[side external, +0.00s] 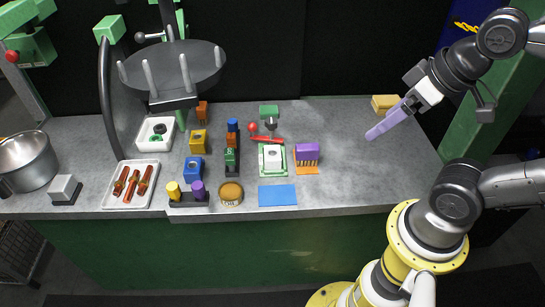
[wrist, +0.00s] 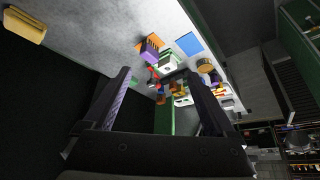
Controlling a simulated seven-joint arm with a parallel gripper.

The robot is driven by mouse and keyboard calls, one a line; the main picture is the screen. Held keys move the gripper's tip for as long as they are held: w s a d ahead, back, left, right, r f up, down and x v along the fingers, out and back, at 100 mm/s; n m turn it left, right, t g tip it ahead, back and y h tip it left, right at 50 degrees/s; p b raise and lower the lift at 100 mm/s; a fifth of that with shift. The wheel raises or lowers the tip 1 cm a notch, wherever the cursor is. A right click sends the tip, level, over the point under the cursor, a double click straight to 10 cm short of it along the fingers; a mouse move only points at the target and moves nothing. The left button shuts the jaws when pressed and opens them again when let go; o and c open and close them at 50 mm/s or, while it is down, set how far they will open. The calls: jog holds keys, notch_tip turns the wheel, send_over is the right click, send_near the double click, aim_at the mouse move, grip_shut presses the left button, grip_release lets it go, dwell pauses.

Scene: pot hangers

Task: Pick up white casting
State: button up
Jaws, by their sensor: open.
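The white casting (side external: 272,155) looks to be the small white block sitting in a green-rimmed holder on the grey bench, near the middle in the side external view. In the wrist view the white casting (wrist: 168,62) is small and far off, beyond the fingertips, beside the purple block. My gripper (side external: 383,128) is raised at the right of the bench, well away from the casting. In the wrist view my gripper (wrist: 156,74) has its two fingers spread with nothing held between them.
A purple block (side external: 307,153) stands close right of the casting, with a red-handled tool (side external: 266,139) behind it. A blue mat (side external: 277,195) lies in front. Colored blocks stand to the left. A yellow block (side external: 384,104) lies at the back right. The bench's right part is mostly clear.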

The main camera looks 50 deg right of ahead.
jog(key=w+r+n, duration=0.5)
jog(key=w+n, duration=0.1)
jog(key=n, duration=0.7)
jog(key=n+g, duration=0.5)
jog(key=n, duration=0.9)
send_over(272, 148)
notch_tip(272, 148, down, 9)
jog(key=shift+g, duration=0.3)
jog(key=shift+s+a+f, duration=0.15)
jog(key=shift+f, duration=2.7)
jog(key=shift+s+a+f, duration=0.1)
jog(key=shift+s+f, duration=0.05)
jog(key=shift+f, duration=2.75)
jog(key=shift+s+a+f, duration=0.15)
jog(key=shift+f, duration=2.7)
jog(key=shift+r, duration=0.1)
grip_shut()
